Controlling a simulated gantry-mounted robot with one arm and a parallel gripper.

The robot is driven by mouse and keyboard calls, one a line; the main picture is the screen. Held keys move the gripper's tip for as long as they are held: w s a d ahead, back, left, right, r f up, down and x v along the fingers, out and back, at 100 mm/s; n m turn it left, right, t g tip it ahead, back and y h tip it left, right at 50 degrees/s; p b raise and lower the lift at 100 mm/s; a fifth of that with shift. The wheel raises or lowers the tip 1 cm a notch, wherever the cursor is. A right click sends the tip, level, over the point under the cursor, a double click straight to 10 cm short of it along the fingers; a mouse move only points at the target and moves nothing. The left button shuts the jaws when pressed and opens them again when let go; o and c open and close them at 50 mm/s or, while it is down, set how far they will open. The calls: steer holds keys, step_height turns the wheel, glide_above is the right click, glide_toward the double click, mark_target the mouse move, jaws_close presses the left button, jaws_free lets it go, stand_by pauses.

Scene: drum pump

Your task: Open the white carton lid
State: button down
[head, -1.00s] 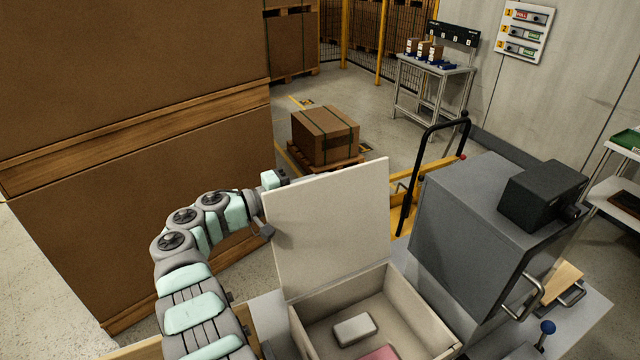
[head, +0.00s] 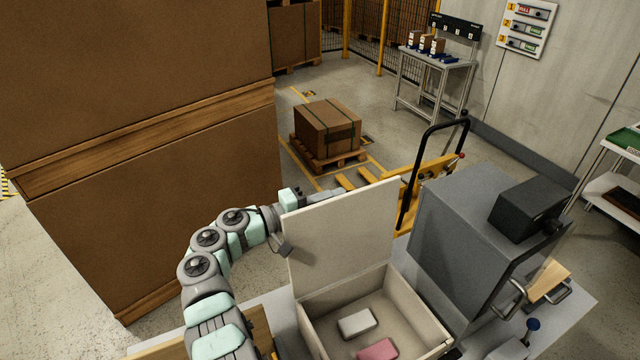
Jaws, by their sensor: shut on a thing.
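The white carton (head: 413,293) stands on the bench at the lower middle of the head view. Its lid (head: 345,235) stands raised, close to upright, at the back of the carton, so the inside shows. A white block (head: 357,322) and a pink block (head: 377,350) lie on the carton floor. My gripper (head: 284,226) is at the left edge of the lid, shut on it. The lid hides part of the gripper, and its fingertips are hard to make out.
A grey cabinet (head: 460,240) with a black box (head: 533,208) on top stands close to the right of the carton. Tall stacked brown boxes (head: 150,210) rise at the left behind my arm. A yellow pallet truck (head: 430,175) stands behind the lid.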

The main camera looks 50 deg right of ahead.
mark_target(293, 216)
steer(key=shift+s+a, duration=0.15)
steer(key=shift+s, duration=0.35)
steer(key=c, duration=1.5)
jaws_free()
steer(key=v, duration=1)
steer(key=shift+w+a+r, duration=0.1)
steer(key=shift+a, duration=0.3)
